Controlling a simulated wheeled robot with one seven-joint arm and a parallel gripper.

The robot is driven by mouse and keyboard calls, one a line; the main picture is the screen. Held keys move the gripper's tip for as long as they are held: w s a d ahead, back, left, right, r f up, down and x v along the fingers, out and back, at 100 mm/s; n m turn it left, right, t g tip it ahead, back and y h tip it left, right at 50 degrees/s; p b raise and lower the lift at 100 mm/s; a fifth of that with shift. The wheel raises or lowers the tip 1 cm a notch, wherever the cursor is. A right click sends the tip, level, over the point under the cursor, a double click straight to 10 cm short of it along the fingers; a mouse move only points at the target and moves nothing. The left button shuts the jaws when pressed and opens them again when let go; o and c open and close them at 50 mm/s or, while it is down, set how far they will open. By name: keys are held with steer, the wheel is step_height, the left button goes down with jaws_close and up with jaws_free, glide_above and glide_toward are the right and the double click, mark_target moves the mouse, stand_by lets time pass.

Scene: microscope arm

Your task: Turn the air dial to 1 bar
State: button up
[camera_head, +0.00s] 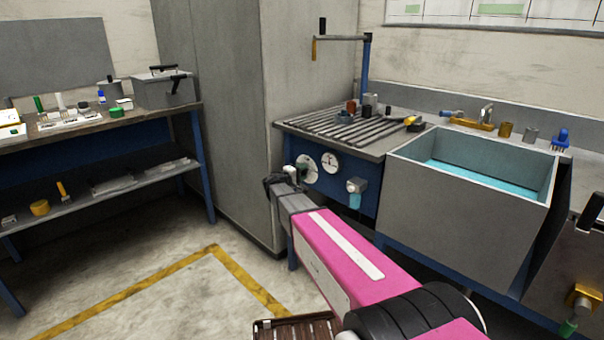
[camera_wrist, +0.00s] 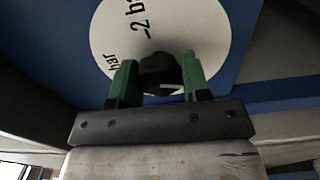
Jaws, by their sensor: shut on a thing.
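The air dial is a white round plate (camera_wrist: 195,30) with black lettering on a blue panel, filling the upper wrist view. I read "bar" and a part of "-2 b"; other lettering is hidden or out of view. A dark knob (camera_wrist: 157,68) sits on the plate. My gripper (camera_wrist: 160,82) has its green fingers on either side of the knob and is shut on it. A short pale mark shows at the knob's lower right. In the head view my gripper (camera_head: 290,172) is at the left white disc (camera_head: 307,168), partly covering it.
A second white dial (camera_head: 330,162) with a dark needle is just right. A fitting with a light-blue bowl (camera_head: 356,190) juts from the panel further right. A slatted bench top (camera_head: 345,128) lies above, and a grey sink (camera_head: 470,185) stands at right. Floor at left is clear.

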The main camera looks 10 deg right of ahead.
steer(key=shift+m, duration=0.4)
steer(key=o, duration=0.9)
steer(key=shift+o, duration=0.2)
steer(key=v, duration=1.1)
steer(key=shift+d, duration=0.1)
